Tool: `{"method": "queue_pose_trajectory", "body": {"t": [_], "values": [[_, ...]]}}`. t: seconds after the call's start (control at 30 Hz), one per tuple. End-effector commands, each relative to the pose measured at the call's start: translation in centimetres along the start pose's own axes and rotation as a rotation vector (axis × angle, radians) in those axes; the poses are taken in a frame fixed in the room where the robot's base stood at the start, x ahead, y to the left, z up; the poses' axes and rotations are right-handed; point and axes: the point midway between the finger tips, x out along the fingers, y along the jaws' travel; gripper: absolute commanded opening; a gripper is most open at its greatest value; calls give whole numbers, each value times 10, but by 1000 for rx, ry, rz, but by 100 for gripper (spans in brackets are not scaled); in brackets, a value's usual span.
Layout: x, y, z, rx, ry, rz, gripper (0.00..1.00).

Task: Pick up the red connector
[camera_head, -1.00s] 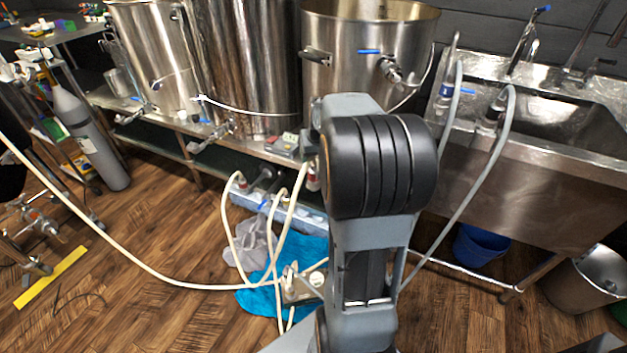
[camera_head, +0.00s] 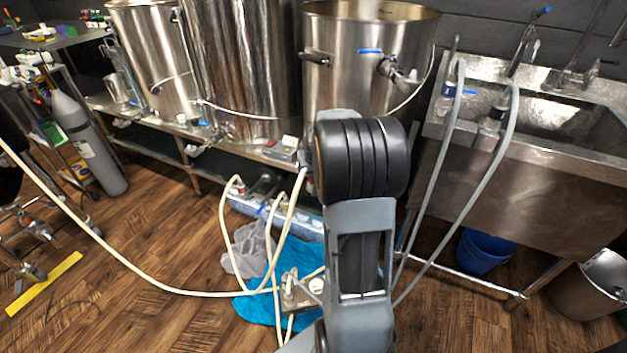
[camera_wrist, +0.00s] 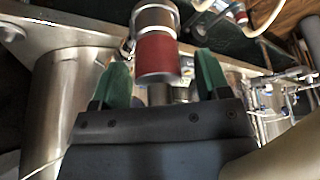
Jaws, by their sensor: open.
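The red connector (camera_wrist: 158,56) shows in the wrist view as a short red cylinder with a silver metal collar above it. My gripper (camera_wrist: 163,70) is open, with one green fingertip to the left of the red connector and one to the right. There are visible gaps on both sides, and I cannot tell whether the connector is at the depth of the fingertips. In the head view my arm hides the gripper, and I cannot make out this connector for certain there.
Steel kettles (camera_head: 245,70) stand on a low bench ahead. A steel sink (camera_head: 545,120) with grey hoses is at the right, a blue bucket (camera_head: 484,252) below it. Pale hoses (camera_head: 130,268) cross the floor near a blue cloth (camera_head: 262,308). A gas cylinder (camera_head: 88,140) stands left.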

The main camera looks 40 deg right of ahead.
Motion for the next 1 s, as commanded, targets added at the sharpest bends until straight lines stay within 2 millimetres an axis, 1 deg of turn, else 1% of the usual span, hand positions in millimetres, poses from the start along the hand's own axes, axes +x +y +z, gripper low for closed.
{"method": "queue_pose_trajectory", "body": {"t": [0.13,0.73,1.0], "values": [[-1,0,0,0,1,0,69],[-1,0,0,0,1,0,12],[-3,0,-1,0,2,0,11]]}}
